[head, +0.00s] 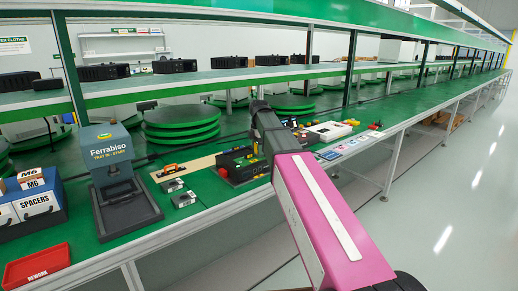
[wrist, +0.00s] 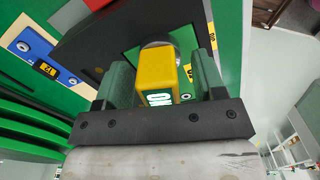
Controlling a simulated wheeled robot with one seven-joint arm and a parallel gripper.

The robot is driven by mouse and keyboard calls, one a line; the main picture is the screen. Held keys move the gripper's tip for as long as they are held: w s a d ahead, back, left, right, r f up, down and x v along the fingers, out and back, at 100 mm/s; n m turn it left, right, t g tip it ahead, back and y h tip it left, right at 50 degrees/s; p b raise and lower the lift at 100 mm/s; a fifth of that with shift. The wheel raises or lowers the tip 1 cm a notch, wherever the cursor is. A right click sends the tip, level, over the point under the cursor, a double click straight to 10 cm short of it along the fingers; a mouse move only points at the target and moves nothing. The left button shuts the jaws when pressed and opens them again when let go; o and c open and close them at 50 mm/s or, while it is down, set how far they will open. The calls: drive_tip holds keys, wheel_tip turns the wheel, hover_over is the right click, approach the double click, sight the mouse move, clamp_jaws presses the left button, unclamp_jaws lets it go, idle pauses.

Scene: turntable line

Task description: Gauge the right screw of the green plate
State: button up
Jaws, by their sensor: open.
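In the wrist view my gripper (wrist: 165,85) is open, with one dark finger on each side of a yellow block (wrist: 157,70). A gap shows between the block and the right finger. Behind the block lies a green plate (wrist: 130,58) with a small screw (wrist: 187,97) near the right finger. A round grey part shows partly behind the block's far end. I cannot tell whether the block touches the plate. In the head view my arm hides the gripper.
A blue plate (wrist: 50,62) marked "12" lies at left in the wrist view. In the head view a black fixture (head: 239,168) stands beside my arm. The Ferrabiso stand (head: 112,170) and red rework tray (head: 36,265) are at left. Green turntables (head: 180,125) stand behind.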

wheel_tip(320, 180, up, 10)
drive_tip(key=shift+r, duration=0.35)
idle(0.8)
